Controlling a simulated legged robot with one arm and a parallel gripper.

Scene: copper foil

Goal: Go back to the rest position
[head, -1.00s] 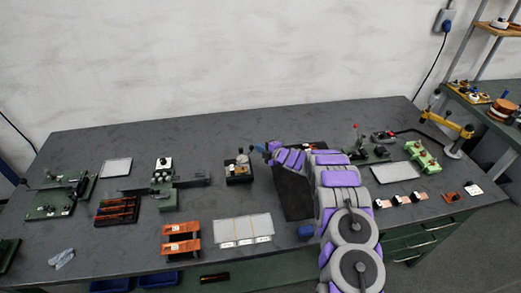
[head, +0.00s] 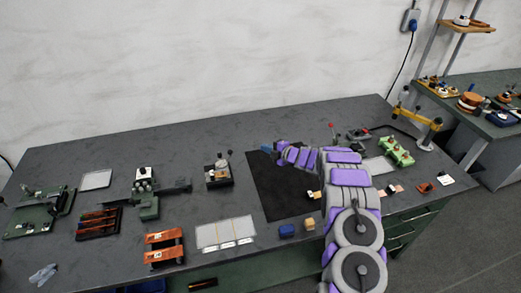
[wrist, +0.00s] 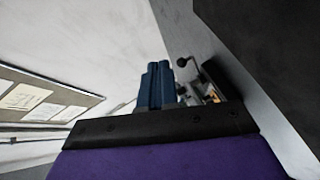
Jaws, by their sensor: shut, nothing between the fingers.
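My gripper (head: 268,148) is at the end of my purple and grey arm, over the far part of the black mat (head: 262,195) on the grey bench. In the wrist view my gripper's blue fingers (wrist: 157,86) are together with nothing between them. My arm hides the right part of the mat and some of the bench behind it.
A small black box with parts (head: 218,175) stands left of the mat. Orange pieces (head: 164,247) are at left. A green fixture (head: 397,151) and yellow arm (head: 420,117) stand at right.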

